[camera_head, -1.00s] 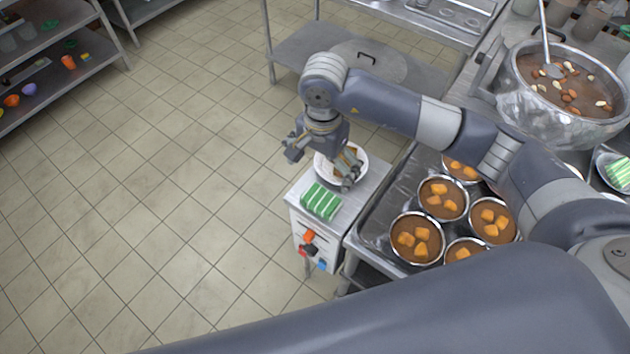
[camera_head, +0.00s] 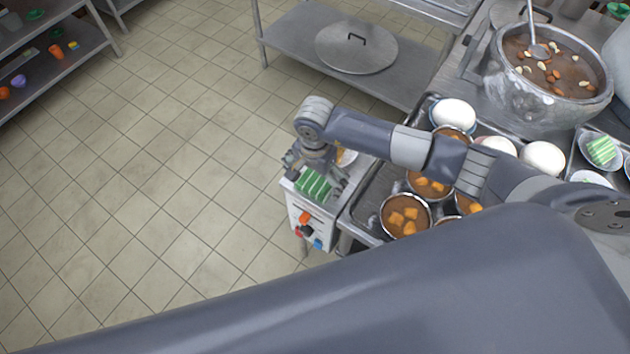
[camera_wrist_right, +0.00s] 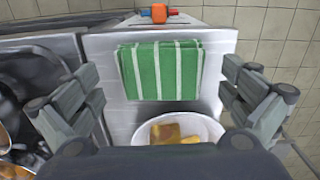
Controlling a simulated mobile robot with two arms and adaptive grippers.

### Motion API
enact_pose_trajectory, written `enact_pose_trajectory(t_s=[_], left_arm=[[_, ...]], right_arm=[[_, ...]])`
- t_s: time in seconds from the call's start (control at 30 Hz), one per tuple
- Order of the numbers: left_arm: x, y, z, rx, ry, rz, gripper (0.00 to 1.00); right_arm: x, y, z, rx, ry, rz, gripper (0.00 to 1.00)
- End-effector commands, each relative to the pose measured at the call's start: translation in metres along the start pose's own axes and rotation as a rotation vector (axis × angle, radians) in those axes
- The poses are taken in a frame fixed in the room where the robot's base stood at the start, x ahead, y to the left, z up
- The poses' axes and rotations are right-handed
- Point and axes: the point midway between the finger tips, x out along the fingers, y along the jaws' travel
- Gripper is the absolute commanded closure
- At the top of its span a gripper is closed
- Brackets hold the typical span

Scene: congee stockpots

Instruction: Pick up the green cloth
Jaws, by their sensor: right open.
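The green cloth (camera_head: 314,186) with white stripes lies folded on the top of a small white cabinet (camera_head: 297,205). In the right wrist view the green cloth (camera_wrist_right: 160,70) lies flat, ahead of and between the spread fingers. My right gripper (camera_head: 314,178) is open and hangs over the cabinet top, partly covering the cloth in the head view. In the right wrist view its fingers (camera_wrist_right: 158,98) stand wide apart, one on each side of the cloth, with nothing between them in grip. My left gripper is not in view.
A white bowl (camera_wrist_right: 205,127) with brown-yellow pieces stands close to the cloth. Right of the cabinet is a metal tray with several filled bowls (camera_head: 405,214). A large stockpot (camera_head: 545,100) and another green striped item (camera_head: 601,150) are farther right. Open tiled floor (camera_head: 150,190) lies left.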

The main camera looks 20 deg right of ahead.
Motion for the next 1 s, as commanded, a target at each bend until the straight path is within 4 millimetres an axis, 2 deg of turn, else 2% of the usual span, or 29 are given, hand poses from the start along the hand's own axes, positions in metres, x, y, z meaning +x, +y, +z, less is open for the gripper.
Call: enact_pose_trajectory(t_s=[0.17,0.3,0.37,0.77,0.87,1.0], left_arm=[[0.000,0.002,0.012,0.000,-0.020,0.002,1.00],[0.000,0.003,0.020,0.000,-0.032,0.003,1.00],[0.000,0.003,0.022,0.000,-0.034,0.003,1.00],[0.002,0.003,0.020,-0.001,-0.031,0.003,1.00],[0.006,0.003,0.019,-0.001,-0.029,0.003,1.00],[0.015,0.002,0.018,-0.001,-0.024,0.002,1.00]], right_arm=[[0.000,0.000,0.000,0.000,0.000,0.000,0.00],[0.000,0.000,0.000,0.000,0.000,0.000,0.32],[0.000,0.000,0.000,0.000,0.000,0.000,0.44],[-0.003,-0.001,0.000,0.000,0.001,-0.002,0.45],[-0.013,-0.001,-0.001,-0.001,0.002,-0.003,0.45],[-0.040,-0.002,-0.002,-0.002,0.004,-0.006,0.45]])
